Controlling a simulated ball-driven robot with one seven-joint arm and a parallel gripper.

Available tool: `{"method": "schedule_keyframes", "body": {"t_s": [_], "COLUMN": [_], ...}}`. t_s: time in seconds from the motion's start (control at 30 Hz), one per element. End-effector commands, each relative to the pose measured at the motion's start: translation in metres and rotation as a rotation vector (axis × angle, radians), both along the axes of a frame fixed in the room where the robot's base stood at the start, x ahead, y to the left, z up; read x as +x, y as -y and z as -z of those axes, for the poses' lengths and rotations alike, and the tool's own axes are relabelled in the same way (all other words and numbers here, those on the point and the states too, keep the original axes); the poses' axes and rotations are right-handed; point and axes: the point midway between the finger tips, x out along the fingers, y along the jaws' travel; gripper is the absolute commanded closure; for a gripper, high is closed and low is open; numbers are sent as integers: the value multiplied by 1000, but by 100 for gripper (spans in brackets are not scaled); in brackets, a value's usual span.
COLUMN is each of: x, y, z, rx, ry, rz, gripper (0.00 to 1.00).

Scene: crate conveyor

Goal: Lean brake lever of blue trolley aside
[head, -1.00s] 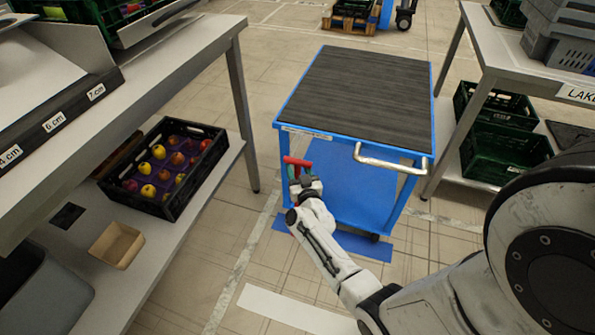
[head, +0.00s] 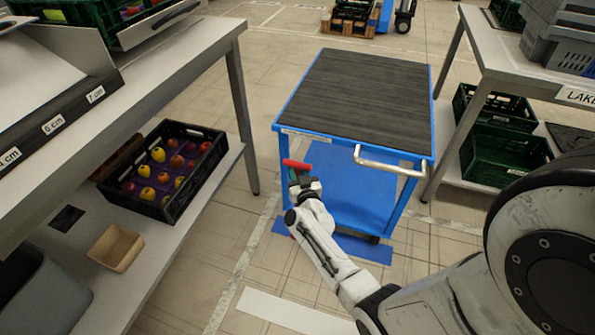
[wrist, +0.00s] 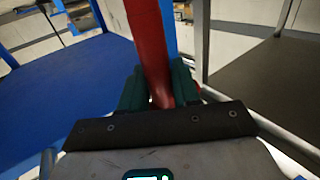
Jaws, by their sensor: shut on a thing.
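The blue trolley (head: 427,147) stands in the aisle with a dark ribbed top, a blue lower shelf and a silver push handle (head: 385,163) on its near side. Its red brake lever (head: 297,163) shows as a short crossbar near the trolley's near left corner post. My gripper (head: 303,181) is at the lever, just below the crossbar, and hides most of the shaft. In the wrist view the red shaft (wrist: 148,45) runs down between the green fingers (wrist: 158,88), which are shut on it. The lever's foot is hidden.
A shelf table (head: 215,50) stands on the left, with a black fruit crate (head: 212,158) and a small tan box (head: 117,247) on its lower shelf. A table (head: 500,66) with green crates below stands on the right. The floor between left table and trolley is clear.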

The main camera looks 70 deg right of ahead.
Motion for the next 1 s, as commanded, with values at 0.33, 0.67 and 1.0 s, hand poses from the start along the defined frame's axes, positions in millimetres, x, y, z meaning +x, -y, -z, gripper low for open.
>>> {"method": "schedule_keyframes", "body": {"t_s": [0.33, 0.67, 1.0], "x": [-6, -46, -81], "y": [0, 3, 6], "z": [5, 12, 18], "rx": [1, 10, 17], "ry": [14, 114, 201], "rz": [1, 0, 0], "gripper": [100, 100, 100]}}
